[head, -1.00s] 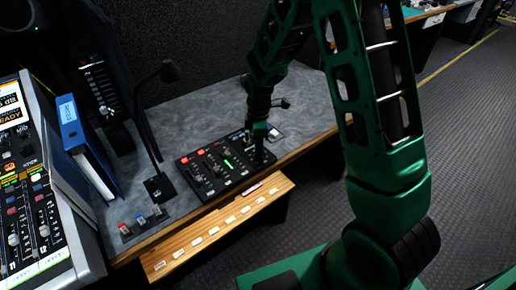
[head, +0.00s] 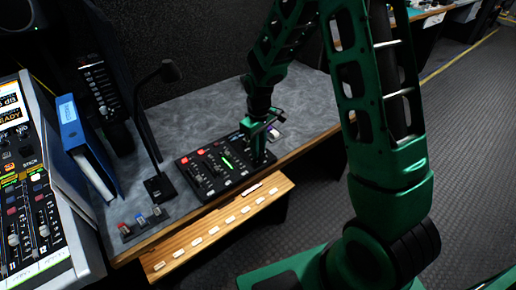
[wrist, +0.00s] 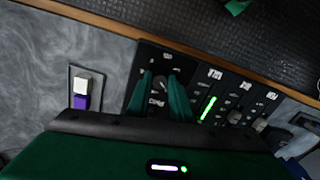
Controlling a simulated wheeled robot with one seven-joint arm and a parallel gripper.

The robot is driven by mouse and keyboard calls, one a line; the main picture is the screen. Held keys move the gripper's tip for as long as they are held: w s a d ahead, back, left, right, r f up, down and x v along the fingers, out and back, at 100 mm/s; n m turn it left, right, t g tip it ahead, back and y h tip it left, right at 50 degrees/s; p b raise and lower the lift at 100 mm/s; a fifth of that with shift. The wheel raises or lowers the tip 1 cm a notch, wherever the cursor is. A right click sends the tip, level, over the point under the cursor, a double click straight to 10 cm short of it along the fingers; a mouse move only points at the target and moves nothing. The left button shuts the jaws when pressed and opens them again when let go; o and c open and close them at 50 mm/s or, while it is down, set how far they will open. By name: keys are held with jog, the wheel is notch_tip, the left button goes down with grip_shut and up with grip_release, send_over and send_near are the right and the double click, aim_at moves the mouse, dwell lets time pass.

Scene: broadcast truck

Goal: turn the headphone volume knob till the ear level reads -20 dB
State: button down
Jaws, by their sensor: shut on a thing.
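My gripper (head: 258,160) points down onto the right end of a black control panel (head: 193,180) on the grey desk. In the wrist view its two green fingers (wrist: 163,85) are shut on a dark round knob (wrist: 160,82), which they partly hide; white markings surround it. The knob's pointer cannot be made out. A lit green bar meter (wrist: 208,108) is beside the fingers on the panel. A screen (head: 11,108) at the far left shows a partly cut-off "dB" and "READY"; its number is out of frame.
A gooseneck microphone (head: 170,72) stands left of the panel, near a blue binder (head: 70,122). A mixing console (head: 35,210) is at the far left. A small white and purple switch (wrist: 82,92) lies beside the panel. Bare desk lies behind it.

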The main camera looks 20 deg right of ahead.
jog(key=shift+w+r+m, duration=0.1)
jog(key=shift+w+m, duration=0.15)
jog(key=shift+m, duration=0.55)
jog(key=c, duration=1.6)
grip_release()
jog(key=shift+s, duration=0.1)
notch_tip(320, 180, up, 11)
jog(key=shift+f, duration=0.15)
